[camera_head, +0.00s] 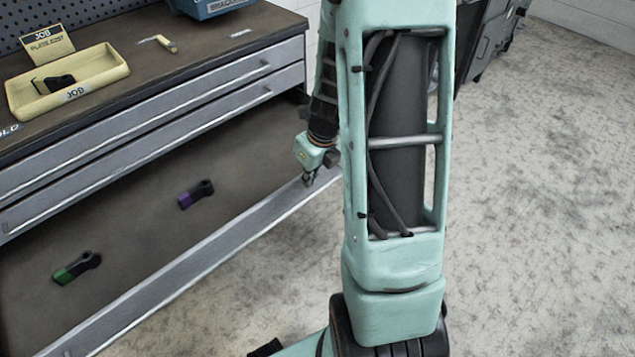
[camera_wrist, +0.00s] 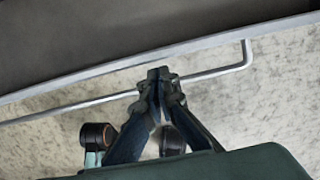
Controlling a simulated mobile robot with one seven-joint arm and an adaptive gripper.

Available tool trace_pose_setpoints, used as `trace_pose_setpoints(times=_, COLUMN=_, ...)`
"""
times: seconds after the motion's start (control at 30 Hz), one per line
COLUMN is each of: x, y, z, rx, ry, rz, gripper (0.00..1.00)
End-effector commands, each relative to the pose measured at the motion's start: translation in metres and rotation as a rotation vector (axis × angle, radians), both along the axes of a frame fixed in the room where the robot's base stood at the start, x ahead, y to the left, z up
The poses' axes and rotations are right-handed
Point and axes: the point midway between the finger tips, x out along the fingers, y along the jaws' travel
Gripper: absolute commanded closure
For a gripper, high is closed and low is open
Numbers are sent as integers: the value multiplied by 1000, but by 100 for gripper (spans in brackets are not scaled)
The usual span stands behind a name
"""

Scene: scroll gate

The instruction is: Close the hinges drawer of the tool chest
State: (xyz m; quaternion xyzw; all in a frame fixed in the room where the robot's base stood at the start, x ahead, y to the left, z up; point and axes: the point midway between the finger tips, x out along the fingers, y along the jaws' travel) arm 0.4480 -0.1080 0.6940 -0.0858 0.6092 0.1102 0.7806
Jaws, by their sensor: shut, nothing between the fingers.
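The tool chest (camera_head: 150,104) stands at the left with its lowest visible drawer (camera_head: 170,283) pulled out; I cannot read a hinges label on it. A purple-and-black part (camera_head: 196,194) and a green-and-black part (camera_head: 77,268) lie inside that drawer. My gripper (camera_head: 309,179) is at the right end of the drawer's front panel. In the wrist view, my gripper (camera_wrist: 158,78) is shut and empty, with its fingertips over the drawer's bar handle (camera_wrist: 205,74). I cannot tell whether they touch it. The drawer's front edge (camera_wrist: 130,62) runs just beyond the handle.
A yellow tray (camera_head: 110,73) marked JOB with a black part in it sits on the chest top. A blue bin (camera_head: 205,8) stands behind. Two drawers above the open one are shut. The concrete floor (camera_head: 540,200) to the right is clear, with a dark cabinet (camera_head: 490,40) at the back.

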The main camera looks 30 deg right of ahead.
Motion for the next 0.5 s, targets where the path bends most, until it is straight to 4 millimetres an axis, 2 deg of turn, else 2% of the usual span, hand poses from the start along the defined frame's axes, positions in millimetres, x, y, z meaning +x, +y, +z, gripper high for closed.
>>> trace_pose_setpoints(times=0.5, x=6, y=2, z=1, rx=0, ry=1, rz=0, gripper=100)
